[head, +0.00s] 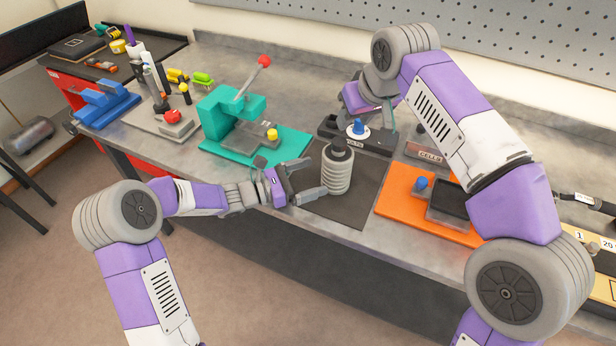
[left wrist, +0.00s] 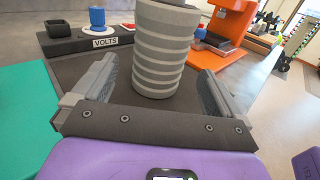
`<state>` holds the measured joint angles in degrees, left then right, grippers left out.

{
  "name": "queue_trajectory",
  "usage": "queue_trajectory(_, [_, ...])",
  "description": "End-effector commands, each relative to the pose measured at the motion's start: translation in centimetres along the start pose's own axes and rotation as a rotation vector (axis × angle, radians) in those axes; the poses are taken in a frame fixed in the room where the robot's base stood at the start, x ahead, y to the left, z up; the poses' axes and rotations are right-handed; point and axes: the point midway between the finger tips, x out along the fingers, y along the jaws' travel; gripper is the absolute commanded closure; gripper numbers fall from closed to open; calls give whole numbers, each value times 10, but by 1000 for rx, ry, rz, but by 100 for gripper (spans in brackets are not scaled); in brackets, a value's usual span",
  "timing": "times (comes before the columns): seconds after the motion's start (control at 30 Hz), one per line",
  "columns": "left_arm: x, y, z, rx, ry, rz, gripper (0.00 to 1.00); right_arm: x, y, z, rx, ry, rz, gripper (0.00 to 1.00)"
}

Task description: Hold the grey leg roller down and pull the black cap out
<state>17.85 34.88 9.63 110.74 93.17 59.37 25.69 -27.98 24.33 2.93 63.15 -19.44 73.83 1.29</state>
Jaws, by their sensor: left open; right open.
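The grey leg roller (head: 337,172) stands upright on a dark mat (head: 352,212), a ribbed cylinder with the black cap (head: 340,142) at its top. My left gripper (head: 308,178) is open at the roller's left side, its fingers pointing toward it. In the left wrist view the roller (left wrist: 160,50) stands between the spread fingers (left wrist: 156,70), with gaps on both sides; its top and the cap are out of frame. My right gripper (head: 378,112) is above and behind the roller, near the VOLTS stand, partly hidden by its own arm, and holds nothing visible.
A black VOLTS stand (left wrist: 70,40) with a blue-and-white piece (head: 358,131) is behind the roller. A teal fixture (head: 233,118) on a teal base is to the left. An orange base (head: 403,205) with a dark tray is to the right. Free mat lies in front of the roller.

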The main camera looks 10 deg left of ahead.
Motion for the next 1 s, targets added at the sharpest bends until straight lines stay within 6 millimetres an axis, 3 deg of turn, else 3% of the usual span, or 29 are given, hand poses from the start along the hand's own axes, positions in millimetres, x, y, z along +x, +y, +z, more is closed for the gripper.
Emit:
queue_trajectory(0.5, [66, -1, 1, -10, -8, -4, 0, 0, 0, 0, 0, 0, 0, 57])
queue_trajectory(0.9, [75, -1, 1, -10, -7, -2, 0, 0, 0, 0, 0, 0, 0, 57])
queue_trajectory(1.0, [75, -1, 1, -9, -7, -3, 14, 0, 0, 0, 0, 0, 0, 57])
